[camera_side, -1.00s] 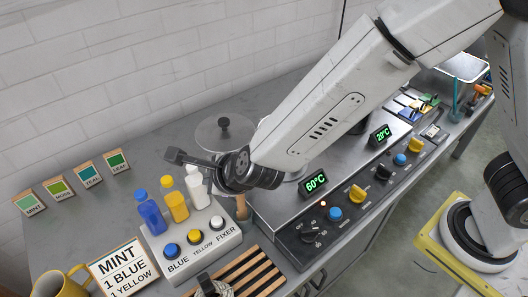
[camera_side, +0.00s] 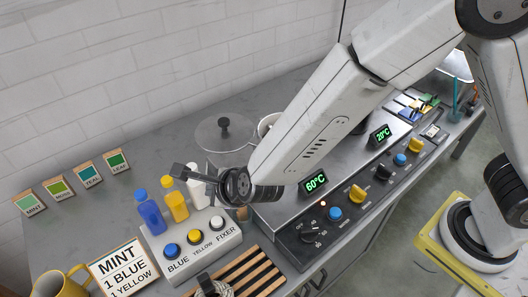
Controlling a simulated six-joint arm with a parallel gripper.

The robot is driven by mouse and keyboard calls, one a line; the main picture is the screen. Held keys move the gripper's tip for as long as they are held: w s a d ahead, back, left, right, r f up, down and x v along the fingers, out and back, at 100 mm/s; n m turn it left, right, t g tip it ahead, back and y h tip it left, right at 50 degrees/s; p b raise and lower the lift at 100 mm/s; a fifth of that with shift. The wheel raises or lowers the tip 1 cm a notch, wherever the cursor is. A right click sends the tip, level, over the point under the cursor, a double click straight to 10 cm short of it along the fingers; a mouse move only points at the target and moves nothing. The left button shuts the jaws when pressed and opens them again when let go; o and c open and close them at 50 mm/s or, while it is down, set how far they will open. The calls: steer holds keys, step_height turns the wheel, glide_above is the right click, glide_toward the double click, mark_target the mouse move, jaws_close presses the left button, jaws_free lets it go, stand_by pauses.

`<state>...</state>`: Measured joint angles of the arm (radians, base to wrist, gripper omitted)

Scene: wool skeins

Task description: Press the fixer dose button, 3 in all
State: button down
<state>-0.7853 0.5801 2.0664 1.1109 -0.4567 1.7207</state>
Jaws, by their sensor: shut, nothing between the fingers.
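The fixer button (camera_side: 217,222) is the white round one at the right end of the grey dosing box (camera_side: 205,246), with FIXER printed in front of it. A yellow button (camera_side: 194,236) and a blue button (camera_side: 172,250) sit to its left. My gripper (camera_side: 188,173) is shut and empty, above the back of the box. It is apart from the fixer button, up and to its left in the picture. It partly hides the white bottle (camera_side: 194,189) behind the buttons. The fixer button looks unpressed.
A blue bottle (camera_side: 151,215) and a yellow bottle (camera_side: 175,204) stand on the box. A lidded pot (camera_side: 221,135) is behind. A MINT recipe card (camera_side: 122,267), yellow mug (camera_side: 62,284) and wooden rack (camera_side: 247,277) are in front. The control panel (camera_side: 318,237) is at right.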

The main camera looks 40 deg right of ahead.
mark_target(214, 217)
steer(key=shift+f, duration=4.1)
steer(key=shift+f, duration=1)
steer(key=shift+r, duration=0.2)
stand_by(0.4)
steer(key=shift+r, duration=0.8)
steer(key=shift+r, duration=0.15)
steer(key=shift+r, duration=2.35)
